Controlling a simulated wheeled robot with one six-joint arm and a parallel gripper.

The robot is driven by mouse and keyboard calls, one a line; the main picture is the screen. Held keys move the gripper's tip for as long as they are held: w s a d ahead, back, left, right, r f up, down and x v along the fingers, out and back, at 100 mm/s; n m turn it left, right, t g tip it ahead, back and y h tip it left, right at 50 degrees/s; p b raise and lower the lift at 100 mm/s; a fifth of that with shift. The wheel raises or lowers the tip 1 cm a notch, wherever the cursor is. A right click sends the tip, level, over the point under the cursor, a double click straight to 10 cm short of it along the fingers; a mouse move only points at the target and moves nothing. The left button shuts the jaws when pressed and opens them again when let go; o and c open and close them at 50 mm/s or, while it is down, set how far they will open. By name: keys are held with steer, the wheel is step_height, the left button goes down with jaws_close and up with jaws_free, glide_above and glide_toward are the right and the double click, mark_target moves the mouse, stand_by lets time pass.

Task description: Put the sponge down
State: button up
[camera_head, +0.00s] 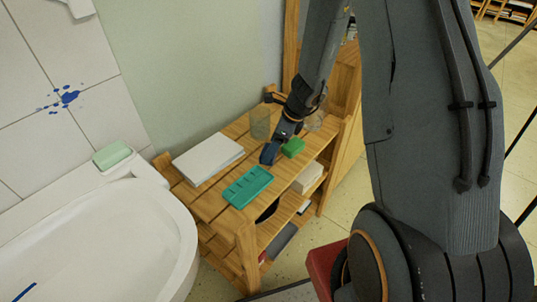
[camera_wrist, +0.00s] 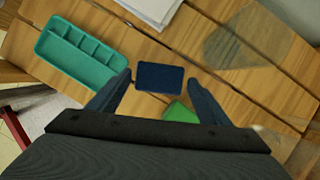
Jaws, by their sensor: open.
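A dark blue block (camera_wrist: 160,77), which looks like a sponge, lies between the two fingertips of my gripper (camera_wrist: 159,82) in the wrist view. The fingers stand apart, with a gap on each side of it. It seems to rest on the slatted wooden shelf top, though its contact is hard to see. In the head view my gripper (camera_head: 269,152) points down at the shelf top (camera_head: 205,200), and the block blends with its fingers. A green block (camera_head: 293,147) sits just right of the gripper; it also shows in the wrist view (camera_wrist: 180,112), partly hidden by the gripper.
A teal compartment tray (camera_head: 247,186) and a stack of white paper (camera_head: 207,158) lie on the shelf top. A clear glass container (camera_head: 260,122) stands behind the gripper. A white sink (camera_head: 100,240) with a pale green bar (camera_head: 112,155) is at left.

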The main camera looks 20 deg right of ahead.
steer(key=shift+w+a+f, duration=0.1)
steer(key=shift+a+f, duration=0.1)
steer(key=shift+f, duration=0.4)
steer(key=c, duration=0.9)
